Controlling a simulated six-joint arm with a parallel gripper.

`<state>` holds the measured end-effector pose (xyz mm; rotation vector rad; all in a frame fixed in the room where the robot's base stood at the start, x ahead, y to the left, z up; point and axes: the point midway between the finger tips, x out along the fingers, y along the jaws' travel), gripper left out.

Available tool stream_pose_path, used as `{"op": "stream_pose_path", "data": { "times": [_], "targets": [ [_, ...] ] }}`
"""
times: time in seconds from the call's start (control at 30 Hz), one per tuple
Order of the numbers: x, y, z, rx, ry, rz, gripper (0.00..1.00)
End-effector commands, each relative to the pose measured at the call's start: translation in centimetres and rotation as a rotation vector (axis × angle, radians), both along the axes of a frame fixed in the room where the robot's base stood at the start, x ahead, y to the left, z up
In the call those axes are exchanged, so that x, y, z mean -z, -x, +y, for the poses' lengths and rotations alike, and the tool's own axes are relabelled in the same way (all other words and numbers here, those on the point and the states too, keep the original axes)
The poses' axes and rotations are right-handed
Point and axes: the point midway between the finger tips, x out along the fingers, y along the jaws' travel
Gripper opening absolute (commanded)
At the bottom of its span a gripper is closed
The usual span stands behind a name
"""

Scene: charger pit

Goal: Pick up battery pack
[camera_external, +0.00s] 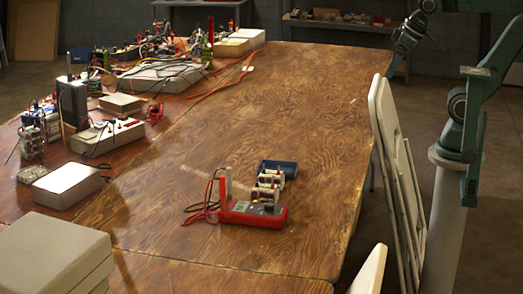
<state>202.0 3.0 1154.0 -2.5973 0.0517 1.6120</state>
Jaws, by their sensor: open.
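A red charger-like unit (252,214) with a grey panel sits on the wooden table, right of its middle. Several whitish battery-like blocks (268,189) stand in a row just behind it. A dark blue box (278,168) lies behind these blocks. I cannot tell for sure which of these is the battery pack. My gripper (393,70) is small and dark at the upper right, by the table's far right corner. It is open, well away from the blocks and the blue box, and nothing shows in it. Its fingers are hard to make out.
Red and black cables (203,208) lie left of the charger. Electronics and white boxes (68,185) crowd the table's left side. Folded white chairs (394,165) lean along its right edge. The wooden tabletop (285,100) behind the blue box is clear.

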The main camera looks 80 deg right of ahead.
Motion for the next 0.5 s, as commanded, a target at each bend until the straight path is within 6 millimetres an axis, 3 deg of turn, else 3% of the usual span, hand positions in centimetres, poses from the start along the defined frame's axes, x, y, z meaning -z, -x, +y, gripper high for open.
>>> {"op": "stream_pose_path", "data": {
  "times": [0.5],
  "targets": [
    [-0.9,-10.0,0.1,0.286,-0.191,0.134,0.9]
  ]
}}
